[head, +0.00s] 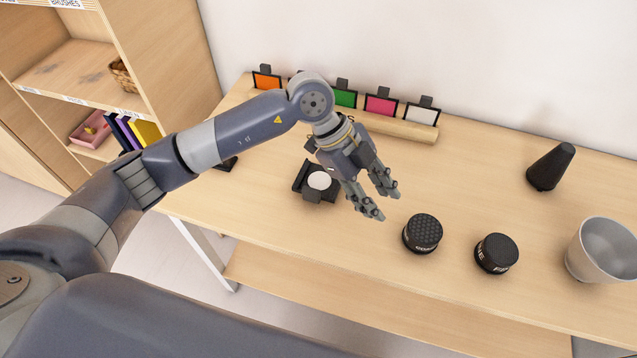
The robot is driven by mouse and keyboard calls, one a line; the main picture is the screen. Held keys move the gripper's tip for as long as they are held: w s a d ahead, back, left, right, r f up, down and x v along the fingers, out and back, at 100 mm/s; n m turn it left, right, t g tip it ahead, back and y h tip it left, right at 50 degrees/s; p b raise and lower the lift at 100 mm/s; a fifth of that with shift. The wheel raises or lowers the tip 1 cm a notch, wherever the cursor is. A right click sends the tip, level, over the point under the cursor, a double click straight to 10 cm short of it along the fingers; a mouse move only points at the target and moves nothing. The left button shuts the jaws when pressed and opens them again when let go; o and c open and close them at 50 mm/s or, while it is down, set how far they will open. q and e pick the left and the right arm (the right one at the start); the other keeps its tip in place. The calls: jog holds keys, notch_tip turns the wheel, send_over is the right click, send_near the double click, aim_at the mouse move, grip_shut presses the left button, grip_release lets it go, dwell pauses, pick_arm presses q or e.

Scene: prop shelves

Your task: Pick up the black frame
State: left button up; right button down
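A low black frame (303,187) with a white disc (319,180) in it lies on the wooden table, left of my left gripper (383,206). The wrist and hand hide part of its right side. My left gripper is above the table, fingers spread apart and pointing down and to the right, with nothing visible between them. Small black-edged cards in orange (267,82), green (345,98), pink (381,105) and white (422,115) stand in a wooden rail at the back. My forearm hides part of that row. My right gripper is out of view.
Two round black tins (423,233) (497,253) stand near the front edge, right of the hand. A black cone (551,167) and a grey bucket (603,250) are farther right. A wooden shelf unit (160,60) stands at the left.

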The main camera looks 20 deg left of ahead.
pick_arm(q)
jog(key=w+a+n+y, duration=0.1)
jog(key=a+y, duration=0.1)
jog(key=a, duration=0.3)
jog(key=w+a+n+y, duration=0.1)
jog(key=w+a+y, duration=0.1)
jog(key=a, duration=0.3)
jog(key=w+a+f+n+t+y, duration=0.1)
jog(key=w+a+n+y, duration=0.1)
jog(key=a, duration=0.3)
jog(key=shift+a+y, duration=0.15)
jog(key=shift+y, duration=0.45)
jog(key=p, duration=0.1)
send_over(311, 190)
jog(key=f, duration=0.4)
jog(key=shift+a+f, duration=0.25)
jog(key=shift+f, duration=0.15)
jog(key=shift+d+f+p, duration=0.1)
jog(key=shift+f+p, duration=0.4)
jog(key=shift+f, duration=0.05)
notch_tip(311, 190, down, 4)
jog(key=shift+d+r+p, duration=0.15)
jog(key=shift+p, duration=0.5)
jog(key=shift+f, duration=0.35)
jog(key=shift+c, duration=0.6)
grip_shut()
